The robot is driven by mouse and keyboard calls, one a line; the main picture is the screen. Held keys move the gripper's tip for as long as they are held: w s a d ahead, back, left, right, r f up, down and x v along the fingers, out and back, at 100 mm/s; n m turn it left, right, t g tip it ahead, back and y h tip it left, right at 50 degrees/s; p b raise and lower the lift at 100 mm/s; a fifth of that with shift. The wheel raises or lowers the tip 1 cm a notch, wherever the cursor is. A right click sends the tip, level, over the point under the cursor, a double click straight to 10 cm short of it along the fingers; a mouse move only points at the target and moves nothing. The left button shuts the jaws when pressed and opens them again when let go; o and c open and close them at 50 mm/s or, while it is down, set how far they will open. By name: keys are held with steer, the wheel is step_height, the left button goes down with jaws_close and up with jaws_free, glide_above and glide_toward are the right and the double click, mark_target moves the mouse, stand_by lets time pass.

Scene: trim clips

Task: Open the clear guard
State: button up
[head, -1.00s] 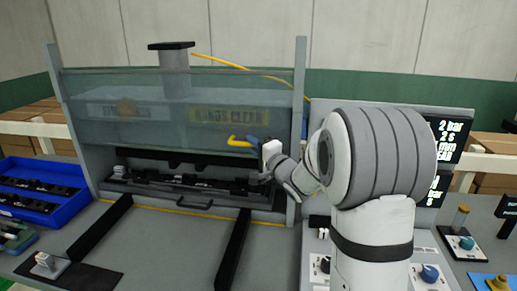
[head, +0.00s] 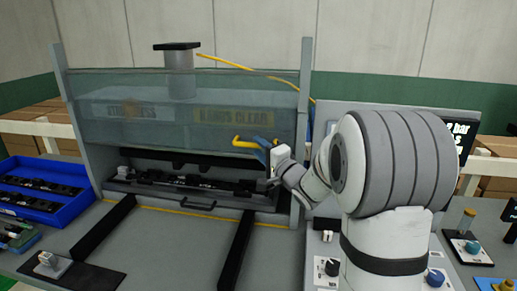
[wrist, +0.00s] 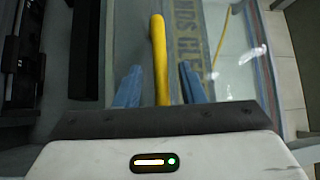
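The clear guard (head: 150,118) is a see-through panel between two grey uprights, with its lower edge above the black fixture (head: 185,188) in the head view. A yellow handle (head: 243,143) sticks out near its lower right. My gripper (head: 262,146) is at the right end of this handle. In the wrist view the yellow handle (wrist: 160,60) runs between the two blue fingers of my gripper (wrist: 160,85). The fingers are apart, with a gap on each side of the handle. A label on the guard shows behind it.
A blue bin (head: 45,185) with black parts stands on the left. Two black rails lie on the bench in front of the fixture. The right upright (head: 303,100) is close to my gripper. A control panel with knobs (head: 330,267) sits at the right.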

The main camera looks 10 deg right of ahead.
steer(key=b+v, duration=0.1)
steer(key=v, duration=0.4)
steer(key=shift+s+d, duration=0.1)
steer(key=shift+s, duration=0.3)
steer(key=s+d+f+n+g+h, duration=0.35)
steer(key=s+f+g+h, duration=0.3)
steer(key=s+h, duration=0.3)
steer(key=s+a+f+n+g, duration=0.2)
steer(key=s, duration=0.5)
steer(key=s+a+f+n+g+y, duration=0.1)
steer(key=s+a+n+g, duration=0.1)
steer(key=s, duration=0.4)
steer(key=s+a+f+n+g+y, duration=0.1)
steer(key=s+a+f+n+g, duration=0.1)
steer(key=s+n+g, duration=0.2)
steer(key=s, duration=0.3)
steer(key=shift+s+a+f, duration=0.25)
steer(key=shift+s+f, duration=0.05)
